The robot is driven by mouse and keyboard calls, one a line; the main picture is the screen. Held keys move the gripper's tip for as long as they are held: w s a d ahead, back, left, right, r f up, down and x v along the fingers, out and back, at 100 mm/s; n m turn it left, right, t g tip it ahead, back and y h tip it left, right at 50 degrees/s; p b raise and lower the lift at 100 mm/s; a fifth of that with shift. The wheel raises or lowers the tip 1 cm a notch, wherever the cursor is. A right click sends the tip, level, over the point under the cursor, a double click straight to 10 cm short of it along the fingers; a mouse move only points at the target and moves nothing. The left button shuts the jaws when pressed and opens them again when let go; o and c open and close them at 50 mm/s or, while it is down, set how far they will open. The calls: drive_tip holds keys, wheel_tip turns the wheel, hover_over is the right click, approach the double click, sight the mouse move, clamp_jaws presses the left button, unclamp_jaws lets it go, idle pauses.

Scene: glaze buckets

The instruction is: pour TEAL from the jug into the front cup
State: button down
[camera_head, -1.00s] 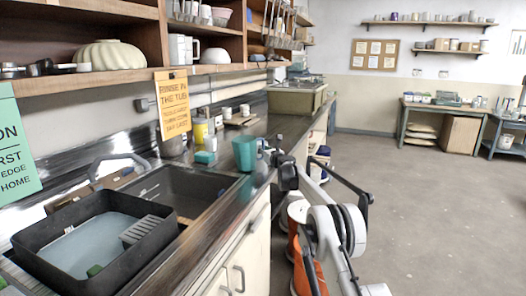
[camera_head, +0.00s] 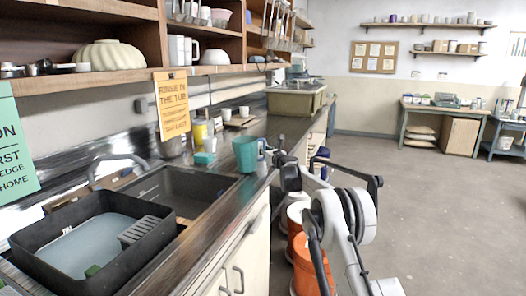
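A teal jug (camera_head: 246,156) stands upright at the front edge of the counter, just right of the sink, with its handle side toward the right. My gripper (camera_head: 272,157) is at the jug's right side, close to the handle. The fingers are small and dark here, and I cannot tell whether they are open or shut on the handle. Two small pale cups, one left (camera_head: 227,115) and one right (camera_head: 244,112), stand farther back on the counter. I cannot tell which cup is the front cup. The inside of the jug is not visible.
A black tub (camera_head: 50,243) sits at the sink (camera_head: 190,185) on the left. Orange buckets (camera_head: 305,272) stand on the floor below my arm. The floor at right is clear.

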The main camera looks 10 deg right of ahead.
drive_tip(key=b+v, duration=0.2)
drive_tip(key=v, duration=1.1)
drive_tip(key=shift+s+b, duration=0.2)
drive_tip(key=shift+b, duration=0.15)
idle(0.4)
drive_tip(key=shift+w+r, duration=0.1)
drive_tip(key=shift+r, duration=0.05)
idle(1.1)
